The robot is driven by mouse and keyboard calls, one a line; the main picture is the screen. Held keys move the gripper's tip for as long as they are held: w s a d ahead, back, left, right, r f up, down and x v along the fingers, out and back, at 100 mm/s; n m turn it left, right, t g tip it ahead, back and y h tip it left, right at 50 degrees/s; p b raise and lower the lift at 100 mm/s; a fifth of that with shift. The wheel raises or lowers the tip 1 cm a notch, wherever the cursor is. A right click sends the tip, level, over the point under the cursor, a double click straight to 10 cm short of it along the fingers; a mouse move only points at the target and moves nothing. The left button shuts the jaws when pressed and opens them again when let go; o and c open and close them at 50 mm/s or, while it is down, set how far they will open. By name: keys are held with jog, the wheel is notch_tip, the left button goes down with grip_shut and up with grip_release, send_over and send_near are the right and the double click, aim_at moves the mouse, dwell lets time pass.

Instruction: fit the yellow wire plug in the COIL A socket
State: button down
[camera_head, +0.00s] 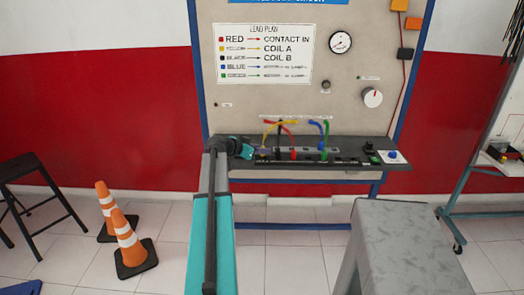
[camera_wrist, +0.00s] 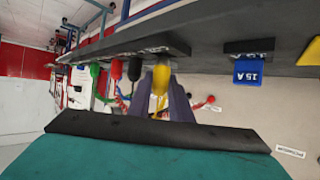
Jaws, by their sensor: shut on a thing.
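The yellow wire plug (camera_wrist: 160,82) is between the two purple fingers of my gripper (camera_wrist: 161,92) in the wrist view. My gripper is shut on it. The plug's end meets or nearly meets a dark label block on the console; I cannot tell whether it is inside a socket. In the head view my gripper (camera_head: 257,152) is at the left end of the dark console ledge (camera_head: 350,176), and the yellow wire (camera_head: 270,128) arches up from there. The COIL A socket is not readable in either view; the plug and fingers hide the spot.
Black (camera_wrist: 135,68), red (camera_wrist: 116,68) and green (camera_wrist: 94,70) plugs stand in a row close beside my gripper. A blue 15 A fuse (camera_wrist: 247,71) is on the other side. A lead plan sign (camera_head: 265,53) hangs above. A grey stool (camera_head: 400,225) stands in front, right.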

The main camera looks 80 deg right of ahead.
jog(key=shift+f+b, duration=0.75)
jog(key=shift+b, duration=0.05)
dwell(0.9)
jog(key=c, duration=1.8)
grip_release()
jog(key=shift+c, duration=0.2)
jog(key=shift+r+b+v, duration=0.2)
jog(key=shift+v, duration=1.05)
jog(key=shift+r+b+v, duration=0.15)
jog(key=shift+v, duration=1.1)
jog(key=shift+s+d, duration=0.1)
jog(key=shift+d, duration=0.05)
jog(key=shift+r, duration=0.15)
jog(key=shift+r+p, duration=0.3)
jog(key=shift+r, duration=1.9)
